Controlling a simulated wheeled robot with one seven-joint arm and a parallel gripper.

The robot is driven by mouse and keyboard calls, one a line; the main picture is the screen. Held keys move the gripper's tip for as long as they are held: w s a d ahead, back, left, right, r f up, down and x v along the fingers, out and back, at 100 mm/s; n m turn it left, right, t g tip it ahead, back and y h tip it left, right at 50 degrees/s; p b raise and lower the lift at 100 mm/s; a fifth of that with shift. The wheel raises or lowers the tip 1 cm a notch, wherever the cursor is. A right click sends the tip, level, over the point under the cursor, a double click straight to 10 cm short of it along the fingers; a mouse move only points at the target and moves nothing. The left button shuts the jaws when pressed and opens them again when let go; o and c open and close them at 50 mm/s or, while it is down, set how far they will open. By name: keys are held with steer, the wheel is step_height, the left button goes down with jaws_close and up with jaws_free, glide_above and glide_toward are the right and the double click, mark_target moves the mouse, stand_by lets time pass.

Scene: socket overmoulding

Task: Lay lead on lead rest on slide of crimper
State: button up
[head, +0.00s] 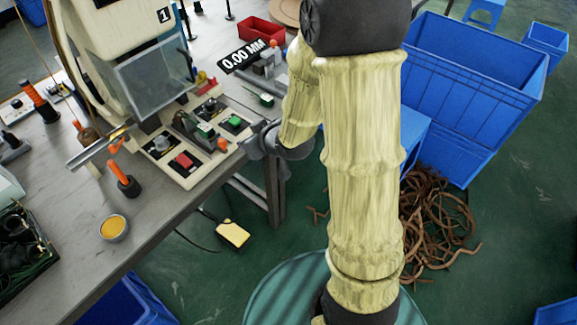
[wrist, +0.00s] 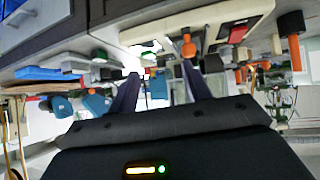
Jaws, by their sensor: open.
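The crimper (head: 115,40), a cream machine marked 1 with a clear guard, stands on the bench at the upper left of the head view. Its base (head: 165,170) carries red and green buttons and small fixtures. I cannot pick out the slide's lead rest for certain. No lead can be told with certainty in either view. My gripper (head: 265,142) is at the bench's right edge beside the base, partly hidden by my arm. In the wrist view my gripper (wrist: 160,78) has its two dark fingers apart, with nothing visible held between them.
An orange-handled tool (head: 125,182) and a small yellow-filled cup (head: 114,228) stand on the bench. A red bin (head: 260,32) and a 0.00 MM display (head: 243,55) are behind. Blue crates (head: 470,85) and a brown tangle (head: 435,225) are on the right.

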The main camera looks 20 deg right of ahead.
steer(key=s+d+r+m+g+h, duration=0.1)
steer(key=s+d+m+g+h, duration=0.1)
steer(key=s, duration=0.6)
steer(key=s+d+r+m+g+h, duration=0.1)
steer(key=s+d+m+g, duration=0.2)
steer(key=s, duration=0.5)
steer(key=shift+d+g+h, duration=0.4)
steer(key=shift+d+g, duration=0.3)
steer(key=shift+g, duration=0.3)
steer(key=shift+r, duration=0.1)
steer(key=w+p+v, duration=0.3)
steer(key=p+v, duration=1)
steer(key=p, duration=0.1)
steer(key=shift+r, duration=0.7)
steer(key=shift+s, duration=0.1)
